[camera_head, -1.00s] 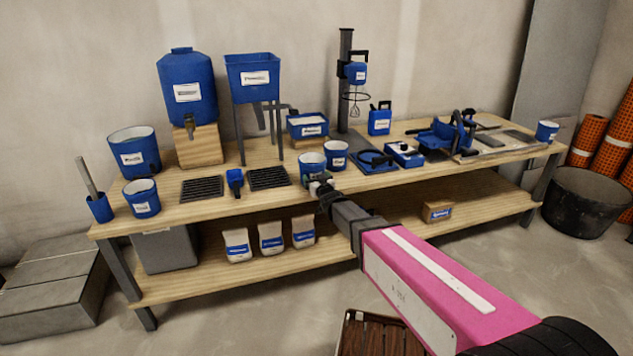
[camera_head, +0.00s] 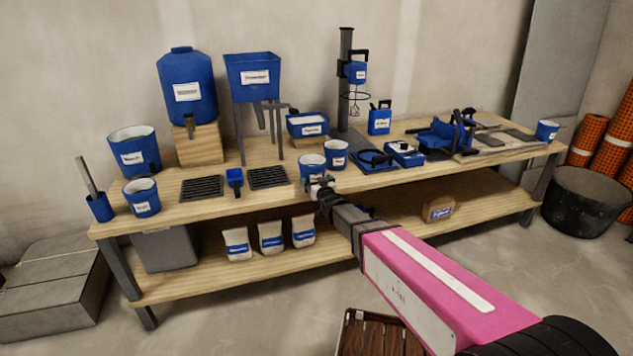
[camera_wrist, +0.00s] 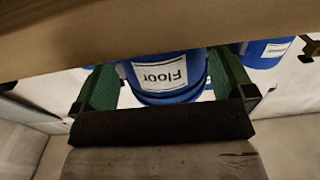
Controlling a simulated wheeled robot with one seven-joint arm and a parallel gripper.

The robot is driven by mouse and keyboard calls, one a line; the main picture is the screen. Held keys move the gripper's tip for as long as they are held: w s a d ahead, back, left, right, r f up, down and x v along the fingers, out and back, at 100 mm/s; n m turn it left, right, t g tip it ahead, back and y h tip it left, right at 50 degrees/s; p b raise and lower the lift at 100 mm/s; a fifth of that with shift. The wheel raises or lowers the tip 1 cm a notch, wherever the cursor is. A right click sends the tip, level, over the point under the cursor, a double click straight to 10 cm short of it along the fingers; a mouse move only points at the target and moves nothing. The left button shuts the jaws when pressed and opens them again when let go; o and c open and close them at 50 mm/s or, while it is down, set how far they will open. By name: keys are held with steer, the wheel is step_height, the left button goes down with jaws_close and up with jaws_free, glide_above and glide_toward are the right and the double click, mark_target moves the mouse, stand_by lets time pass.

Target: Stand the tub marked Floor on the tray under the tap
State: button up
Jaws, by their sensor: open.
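The blue tub marked Floor (camera_wrist: 160,75) is in the wrist view, its label upside down there, between the two green fingers of my open gripper (camera_wrist: 165,82). The fingers lie on either side of it; I cannot tell whether they touch it. In the head view the tub (camera_head: 311,162) stands upright near the bench's front edge, with my gripper (camera_head: 317,183) just in front, partly covering it. The tap (camera_head: 189,127) is on a blue water container (camera_head: 187,85) on a wooden block. A dark slatted tray (camera_head: 202,187) lies in front of and below it.
A second blue tub (camera_head: 335,155) stands close behind and right of the Floor tub. A second slatted tray (camera_head: 268,177) lies below the hopper (camera_head: 253,78), with a blue scoop (camera_head: 235,178) between the trays. Another tub (camera_head: 141,197) stands left of the first tray.

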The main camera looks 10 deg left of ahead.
steer(key=v, duration=1)
steer(key=shift+r, duration=0.3)
